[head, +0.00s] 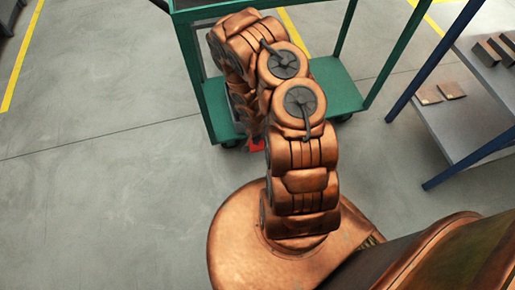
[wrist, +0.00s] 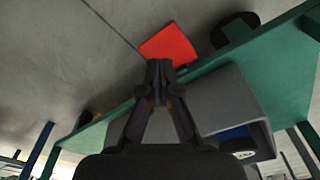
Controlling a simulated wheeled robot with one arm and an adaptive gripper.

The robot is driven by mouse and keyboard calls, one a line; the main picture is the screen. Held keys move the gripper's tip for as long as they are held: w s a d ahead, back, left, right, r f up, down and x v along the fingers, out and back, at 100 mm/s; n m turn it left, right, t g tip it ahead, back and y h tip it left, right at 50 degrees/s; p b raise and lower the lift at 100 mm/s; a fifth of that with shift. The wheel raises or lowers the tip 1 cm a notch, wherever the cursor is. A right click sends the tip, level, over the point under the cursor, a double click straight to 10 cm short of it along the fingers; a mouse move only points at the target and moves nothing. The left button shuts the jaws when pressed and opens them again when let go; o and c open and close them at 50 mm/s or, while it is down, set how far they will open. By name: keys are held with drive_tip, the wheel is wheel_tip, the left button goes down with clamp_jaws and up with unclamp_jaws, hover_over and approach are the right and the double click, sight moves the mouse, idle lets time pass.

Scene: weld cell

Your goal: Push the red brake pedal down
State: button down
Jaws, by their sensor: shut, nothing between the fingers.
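The red brake pedal (wrist: 169,45) sticks out from the edge of the green cart (wrist: 278,62), near a dark wheel, in the wrist view. My gripper (wrist: 160,66) is shut and empty, with its fingertips at the pedal's near edge in that view. I cannot tell whether they touch it. In the head view only a small piece of the red pedal (head: 257,145) shows at the cart's lower edge, beside my arm. My arm hides the rest of it, and the gripper is hidden there too.
A grey box (wrist: 226,96) sits on the cart's lower deck close to my gripper. A blue-legged shelf (head: 470,125) with metal pieces stands at the right. The grey floor (head: 100,130) at the left is clear, with yellow lines.

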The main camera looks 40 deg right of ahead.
sight(257, 149)
drive_tip(key=shift+w+d+f+b, duration=0.1)
drive_tip(key=shift+d+f+b, duration=0.05)
drive_tip(key=shift+f+b, duration=1.35)
drive_tip(key=shift+w+d+f+b, duration=0.15)
drive_tip(key=shift+f+b, duration=0.8)
drive_tip(key=shift+f, duration=1)
drive_tip(key=shift+s, duration=0.1)
wheel_tip(257, 149, down, 3)
drive_tip(key=b, duration=0.2)
drive_tip(key=shift+r+b, duration=0.1)
drive_tip(key=shift+b, duration=0.2)
drive_tip(key=shift+r, duration=0.2)
drive_tip(key=a, duration=0.1)
drive_tip(key=s+a+r+p, duration=0.1)
drive_tip(key=shift+s+a, duration=0.25)
drive_tip(key=shift+a, duration=0.05)
